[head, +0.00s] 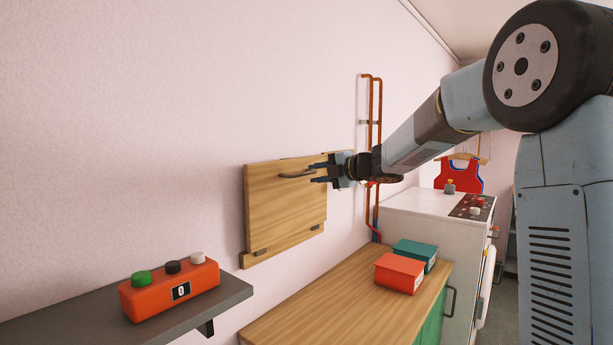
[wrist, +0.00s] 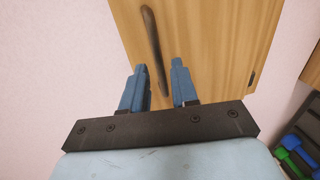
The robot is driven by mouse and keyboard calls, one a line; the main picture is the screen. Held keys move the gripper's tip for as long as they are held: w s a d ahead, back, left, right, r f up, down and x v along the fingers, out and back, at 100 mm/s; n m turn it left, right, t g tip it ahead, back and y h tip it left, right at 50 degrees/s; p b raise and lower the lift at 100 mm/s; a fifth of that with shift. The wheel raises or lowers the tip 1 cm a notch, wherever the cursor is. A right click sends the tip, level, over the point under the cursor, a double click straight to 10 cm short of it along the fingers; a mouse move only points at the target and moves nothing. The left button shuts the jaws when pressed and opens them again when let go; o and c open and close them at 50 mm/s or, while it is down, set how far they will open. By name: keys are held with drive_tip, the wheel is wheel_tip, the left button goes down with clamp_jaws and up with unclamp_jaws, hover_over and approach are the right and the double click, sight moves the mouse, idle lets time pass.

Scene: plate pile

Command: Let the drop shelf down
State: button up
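The drop shelf (head: 285,210) is a wooden panel standing folded up against the pink wall, with hinges along its bottom edge. It also shows in the wrist view (wrist: 220,40). Its dark bar handle (head: 297,175) is near the top edge. My gripper (head: 318,172) is in front of the panel's upper right part, by the right end of the handle. In the wrist view my gripper's two blue fingers (wrist: 160,80) are apart, and the handle (wrist: 152,40) runs down into the gap between them. I cannot tell whether they touch it.
A wooden counter (head: 330,295) below carries a red box (head: 399,273) and a teal box (head: 415,254). A white stove (head: 420,205) stands beyond it. Copper pipes (head: 370,130) run up the wall behind my gripper. A grey wall shelf (head: 225,295) at left holds an orange button box (head: 170,288).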

sight(307, 174)
drive_tip(key=shift+x, duration=2.45)
drive_tip(key=shift+s, duration=0.1)
drive_tip(key=shift+c, duration=0.2)
clamp_jaws()
drive_tip(key=shift+f, duration=0.1)
